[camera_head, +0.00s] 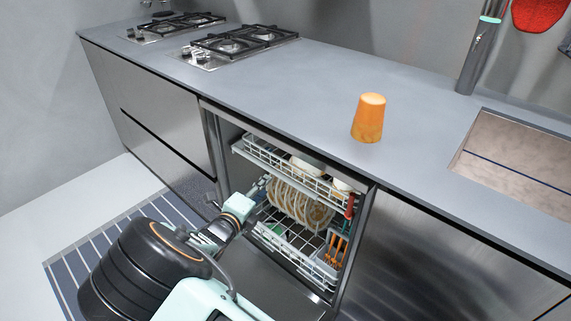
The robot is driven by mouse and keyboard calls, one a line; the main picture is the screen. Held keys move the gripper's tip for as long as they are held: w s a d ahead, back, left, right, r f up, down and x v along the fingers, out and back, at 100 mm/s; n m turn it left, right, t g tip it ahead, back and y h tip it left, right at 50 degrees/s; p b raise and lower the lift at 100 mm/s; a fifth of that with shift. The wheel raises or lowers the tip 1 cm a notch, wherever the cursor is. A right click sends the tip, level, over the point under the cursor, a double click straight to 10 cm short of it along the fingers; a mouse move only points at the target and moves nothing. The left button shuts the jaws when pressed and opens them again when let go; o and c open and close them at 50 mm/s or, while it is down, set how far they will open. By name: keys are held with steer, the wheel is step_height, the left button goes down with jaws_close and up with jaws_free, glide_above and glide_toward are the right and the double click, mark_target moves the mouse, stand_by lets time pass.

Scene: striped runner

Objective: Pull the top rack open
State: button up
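The top rack (287,172) is a white wire rack near the top of the open dishwasher, under the counter. It appears to sit inside the cavity, with white bowls (306,166) in it. My gripper (261,186) is in front of the dishwasher's left side, just below the left part of the top rack's front edge. Its fingers are small and partly lost against the racks. I cannot tell whether they are open or shut, or whether they touch the rack.
The dishwasher door (262,278) is folded down. The lower rack (290,250) holds several plates (292,207) and orange-handled utensils (336,247). An orange cup (369,118) stands on the counter (310,90), left of the sink (520,165).

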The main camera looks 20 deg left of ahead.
mark_target(271, 172)
steer(key=w+a+f+n+b, duration=0.1)
steer(key=w, duration=0.2)
steer(key=w+a+f+n+b, duration=0.1)
steer(key=w, duration=0.3)
steer(key=w+a+f+y+b, duration=0.1)
steer(key=w, duration=0.2)
steer(key=shift+w+f+n+t, duration=0.3)
steer(key=shift+w+f+n, duration=0.05)
steer(key=shift+w+n, duration=0.05)
jaws_close()
